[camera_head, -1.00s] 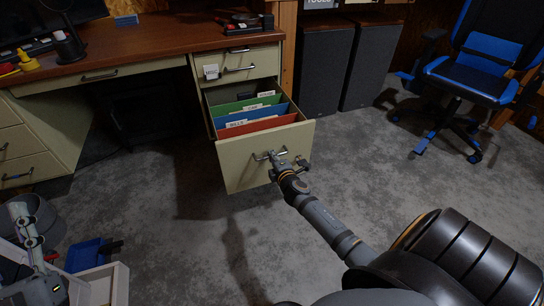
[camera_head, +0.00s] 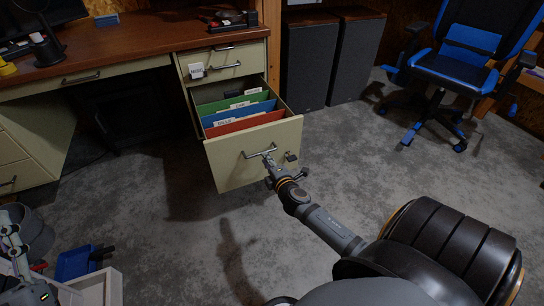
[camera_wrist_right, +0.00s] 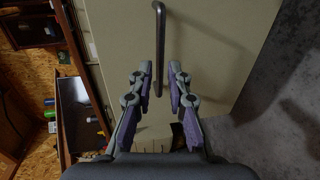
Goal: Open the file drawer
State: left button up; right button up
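The file drawer (camera_head: 240,160) of the cream desk stands pulled well out, with its front panel facing me. Green, blue and red folders (camera_head: 240,108) stand inside it. Its bar handle (camera_head: 260,152) is on the front panel. It also shows in the right wrist view (camera_wrist_right: 160,35). My right gripper (camera_head: 270,163) is at the handle. In the right wrist view its two fingers (camera_wrist_right: 159,78) are apart, with the lower part of the handle between them and gaps on both sides. My left arm shows at the lower left, but its finger state is unclear.
A shut upper drawer (camera_head: 222,64) with a label is above. Dark speakers (camera_head: 308,65) and a blue-black chair (camera_head: 465,60) stand to the right. A blue bin (camera_head: 75,263) and pale box (camera_head: 98,288) are at lower left. The grey floor before the drawer is clear.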

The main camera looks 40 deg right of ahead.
jog(key=v, duration=0.6)
jog(key=shift+s, duration=0.2)
